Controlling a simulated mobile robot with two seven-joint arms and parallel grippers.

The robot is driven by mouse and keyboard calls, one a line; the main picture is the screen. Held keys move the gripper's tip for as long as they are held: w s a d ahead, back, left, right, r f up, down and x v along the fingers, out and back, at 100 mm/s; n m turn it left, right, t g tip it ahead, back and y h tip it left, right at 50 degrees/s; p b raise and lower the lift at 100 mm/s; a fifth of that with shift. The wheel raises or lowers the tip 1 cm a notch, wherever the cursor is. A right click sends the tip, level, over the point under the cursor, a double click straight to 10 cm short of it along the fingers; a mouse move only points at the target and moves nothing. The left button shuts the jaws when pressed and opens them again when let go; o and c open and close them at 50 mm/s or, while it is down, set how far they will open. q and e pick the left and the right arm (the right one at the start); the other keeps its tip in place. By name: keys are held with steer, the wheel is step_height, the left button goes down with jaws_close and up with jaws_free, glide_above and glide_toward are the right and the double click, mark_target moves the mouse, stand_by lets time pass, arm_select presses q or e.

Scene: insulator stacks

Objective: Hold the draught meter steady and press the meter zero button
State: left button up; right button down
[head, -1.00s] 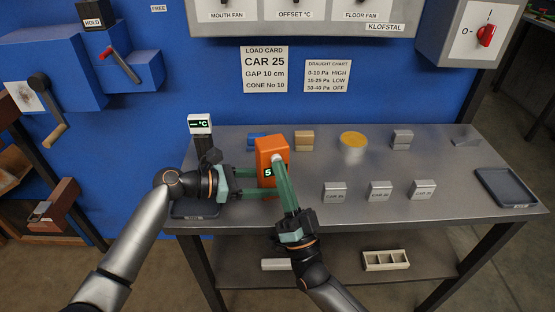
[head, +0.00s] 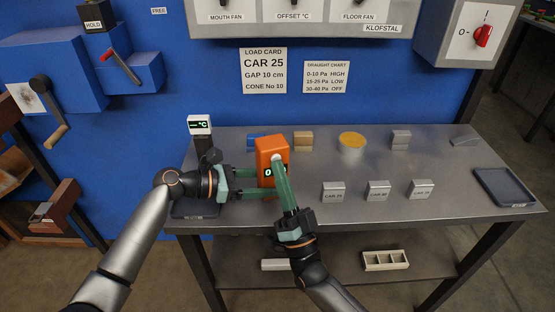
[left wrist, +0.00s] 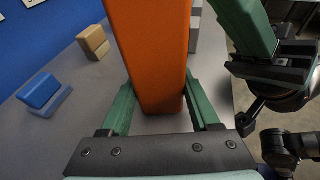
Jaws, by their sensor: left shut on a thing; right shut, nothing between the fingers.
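The draught meter (head: 266,148) is an orange upright box on the metal bench, with a small dark display that now reads 0 as far as it shows. My left gripper (head: 258,184) is shut on the meter from the left; the left wrist view shows the orange body (left wrist: 152,55) between its green fingers (left wrist: 155,108). My right gripper (head: 278,162) is shut and empty. Its fingertips are at the upper front of the meter, at a pale round spot that is probably the zero button. The fingers hide part of the display, and I cannot tell whether they still press.
Behind the meter lie a blue block (head: 256,139) and a tan block (head: 303,140). A yellow-topped round tin (head: 351,143) and several grey car blocks (head: 377,191) stand to the right, with a dark tray (head: 505,187) at the right end. A temperature display (head: 200,125) stands left.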

steer(key=shift+w+r, duration=0.2)
arm_select(q)
steer(key=shift+w+a+f, duration=0.2)
steer(key=shift+w, duration=0.1)
arm_select(e)
steer(key=shift+s+f, duration=0.1)
steer(key=shift+s, duration=0.2)
steer(key=s, duration=0.1)
steer(key=s+d, duration=0.1)
steer(key=s, duration=0.3)
steer(key=shift+d+f, duration=0.1)
steer(key=shift+d, duration=0.2)
arm_select(q)
steer(key=o, duration=1.1)
steer(key=shift+c, duration=0.2)
